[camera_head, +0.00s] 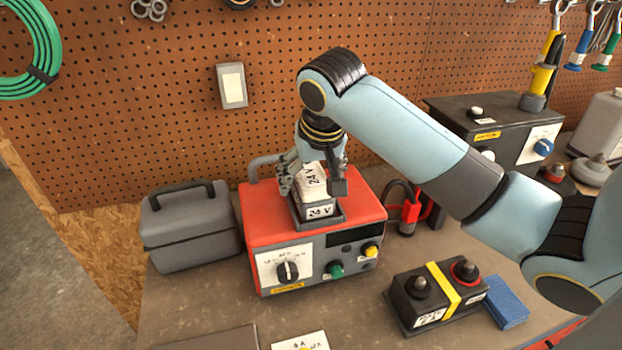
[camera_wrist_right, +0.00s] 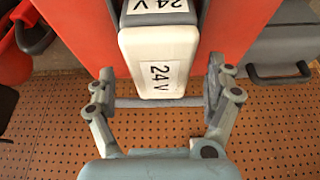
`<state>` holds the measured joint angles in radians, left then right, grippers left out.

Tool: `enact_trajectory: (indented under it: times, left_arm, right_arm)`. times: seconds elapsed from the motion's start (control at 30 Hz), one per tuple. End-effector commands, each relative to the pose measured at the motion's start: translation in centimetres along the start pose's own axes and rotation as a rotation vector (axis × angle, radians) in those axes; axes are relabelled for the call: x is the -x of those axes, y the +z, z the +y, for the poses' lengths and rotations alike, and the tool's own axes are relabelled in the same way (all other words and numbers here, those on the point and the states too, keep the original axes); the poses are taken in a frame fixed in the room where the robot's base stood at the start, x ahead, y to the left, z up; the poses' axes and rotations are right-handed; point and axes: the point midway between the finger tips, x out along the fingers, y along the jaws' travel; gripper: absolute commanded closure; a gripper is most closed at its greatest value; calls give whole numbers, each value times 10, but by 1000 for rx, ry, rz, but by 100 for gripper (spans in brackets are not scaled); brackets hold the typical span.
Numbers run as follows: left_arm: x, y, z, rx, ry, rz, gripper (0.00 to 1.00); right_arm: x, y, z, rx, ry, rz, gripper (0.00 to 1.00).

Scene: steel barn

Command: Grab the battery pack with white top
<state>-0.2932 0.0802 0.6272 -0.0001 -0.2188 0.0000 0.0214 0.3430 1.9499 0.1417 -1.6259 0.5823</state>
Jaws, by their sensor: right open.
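The battery pack with white top (camera_head: 312,182) sits in a dark holder on top of a red charger box (camera_head: 262,225). Labels on it read 24 V. In the right wrist view the white top (camera_wrist_right: 160,60) lies just ahead of and between the fingers. My right gripper (camera_head: 318,180) is above the pack, pointing down, with its fingers around the top. In the wrist view the right gripper (camera_wrist_right: 157,90) is open, with a gap on each side of the pack. My left gripper is not in view.
A grey case (camera_head: 190,232) stands left of the charger. A black battery with a yellow strap (camera_head: 437,297) and a blue block (camera_head: 506,302) are at front right. A dark box (camera_head: 490,130) with a blue knob stands at the back right. A pegboard (camera_head: 170,110) rises behind.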

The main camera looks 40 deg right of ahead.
Motion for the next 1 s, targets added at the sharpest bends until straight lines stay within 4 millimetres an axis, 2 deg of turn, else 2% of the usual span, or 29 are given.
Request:
enact_trajectory:
  times: [0.13,0.5,1.0]
  left_arm:
    - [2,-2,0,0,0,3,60]
    - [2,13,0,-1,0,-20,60]
    - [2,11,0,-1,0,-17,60]
  right_arm:
    - [-11,0,0,-1,-1,0,13]
    - [-12,0,0,0,-1,1,13]
    - [-16,2,0,0,0,1,13]
